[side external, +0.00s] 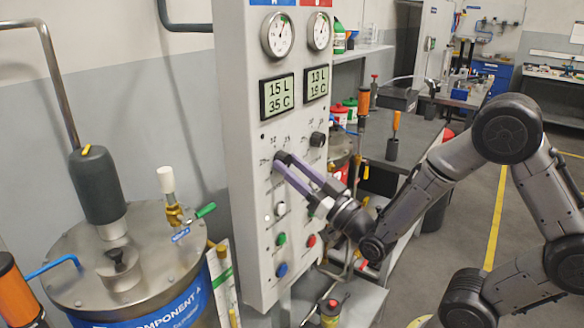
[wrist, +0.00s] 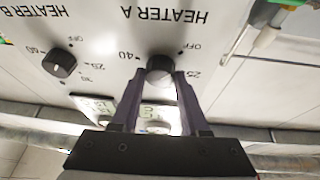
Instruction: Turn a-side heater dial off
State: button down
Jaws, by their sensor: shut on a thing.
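The A-side heater dial (wrist: 160,68) is a dark round knob under the upside-down label HEATER A in the wrist view. OFF, 25 and 40 are printed around it. Its pointer mark is not clear to me. My gripper (wrist: 160,76) is shut on this dial, one dark finger on each side. In the side view my gripper (side external: 284,158) reaches the panel front below the left display, and its fingers mostly hide the dial. The left display (side external: 277,97) reads 15 L and 35 C.
The HEATER B dial (wrist: 62,63) stands beside it in the wrist view, and to the right on the panel (side external: 317,139) in the side view. Coloured buttons (side external: 281,239) sit below my fingers. A metal drum (side external: 125,260) stands left of the panel.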

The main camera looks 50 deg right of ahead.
jog(key=shift+n+y, duration=0.4)
jog(key=shift+n, duration=0.3)
jog(key=shift+c, duration=2)
grip_release()
jog(key=v, duration=0.7)
jog(key=shift+s, duration=0.2)
jog(key=shift+a, duration=0.1)
